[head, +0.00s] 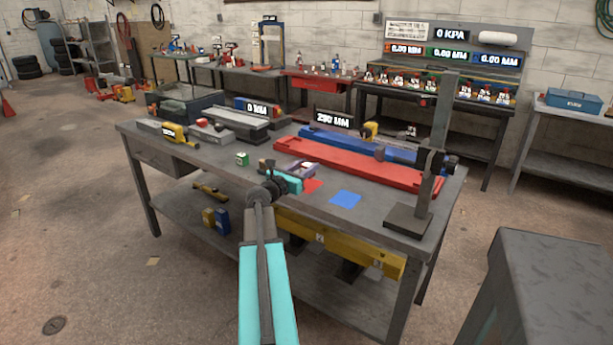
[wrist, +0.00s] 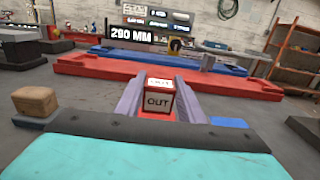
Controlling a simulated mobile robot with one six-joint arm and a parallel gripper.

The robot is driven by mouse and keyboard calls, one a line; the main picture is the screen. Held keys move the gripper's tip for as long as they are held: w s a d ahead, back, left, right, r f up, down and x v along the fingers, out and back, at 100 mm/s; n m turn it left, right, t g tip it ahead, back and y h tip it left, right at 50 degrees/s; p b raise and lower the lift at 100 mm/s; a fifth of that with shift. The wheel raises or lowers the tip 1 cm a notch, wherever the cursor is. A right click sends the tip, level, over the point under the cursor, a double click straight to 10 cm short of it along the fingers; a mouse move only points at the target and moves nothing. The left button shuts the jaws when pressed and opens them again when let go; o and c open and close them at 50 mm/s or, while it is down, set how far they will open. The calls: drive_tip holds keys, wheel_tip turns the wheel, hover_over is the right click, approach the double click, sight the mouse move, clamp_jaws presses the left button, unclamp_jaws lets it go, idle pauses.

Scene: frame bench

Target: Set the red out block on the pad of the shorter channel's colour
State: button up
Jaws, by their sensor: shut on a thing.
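My gripper (head: 303,170) is shut on the red out block (wrist: 158,102), which shows a white face lettered OUT between the purple fingers in the wrist view. The head view mostly hides the block. A red pad (head: 313,186) lies on the bench close to my gripper, and a blue pad (head: 345,199) lies right of it. The blue pad also shows at the right of the fingers in the wrist view (wrist: 229,122). A red channel (head: 345,165) lies behind my gripper, with a blue channel (head: 335,139) behind it. I cannot tell whether the block touches anything below.
A display (head: 333,118) reading 290 MM stands behind the channels' left part. A dark upright stand (head: 408,222) is at the bench's right end. A small green block (head: 242,159) and a yellow tool (head: 177,133) are on the left.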

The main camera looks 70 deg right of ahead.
drive_tip(key=shift+f, duration=0.1)
drive_tip(key=shift+f, duration=1.65)
drive_tip(key=shift+f, duration=0.15)
drive_tip(key=o, duration=1.1)
drive_tip(key=shift+r, duration=0.2)
drive_tip(key=shift+b+v, duration=0.4)
drive_tip(key=shift+v, duration=5.6)
